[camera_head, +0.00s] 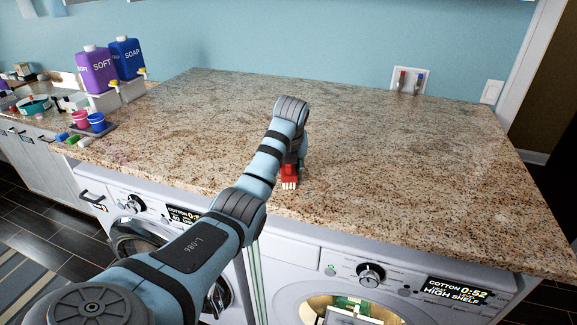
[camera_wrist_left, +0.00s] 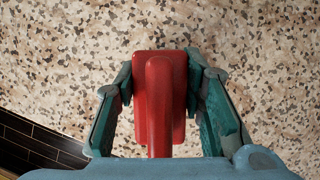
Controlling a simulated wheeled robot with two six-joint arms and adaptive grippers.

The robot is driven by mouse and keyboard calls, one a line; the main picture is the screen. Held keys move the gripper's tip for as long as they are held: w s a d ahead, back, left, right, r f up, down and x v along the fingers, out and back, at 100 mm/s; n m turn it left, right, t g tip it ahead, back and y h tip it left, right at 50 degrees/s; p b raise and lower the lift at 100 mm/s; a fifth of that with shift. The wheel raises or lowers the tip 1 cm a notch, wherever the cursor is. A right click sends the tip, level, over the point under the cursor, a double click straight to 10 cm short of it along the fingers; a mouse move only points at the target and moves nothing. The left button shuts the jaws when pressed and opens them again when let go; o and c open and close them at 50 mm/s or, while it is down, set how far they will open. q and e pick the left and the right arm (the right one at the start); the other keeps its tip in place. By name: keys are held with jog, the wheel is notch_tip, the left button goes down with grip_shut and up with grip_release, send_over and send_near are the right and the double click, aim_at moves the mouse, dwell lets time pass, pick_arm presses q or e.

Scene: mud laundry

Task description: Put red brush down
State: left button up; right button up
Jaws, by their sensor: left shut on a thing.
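The red brush (camera_head: 289,171) is near the front edge of the granite counter, with pale bristles pointing down at the counter top. In the left wrist view the red brush (camera_wrist_left: 158,100) sits between the green fingers of my left gripper (camera_wrist_left: 160,85). The left gripper is shut on it. In the head view my left arm covers most of the gripper (camera_head: 296,160). The bristles are at or just above the counter; I cannot tell which. My right gripper is not in view.
The granite counter (camera_head: 400,150) is broadly clear. Washing machines are below the counter's front edge. A wall plate with taps (camera_head: 408,80) is behind.

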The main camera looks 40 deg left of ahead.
pick_arm(q)
jog(key=shift+f, duration=0.1)
jog(key=o, duration=1.2)
jog(key=shift+o, duration=0.2)
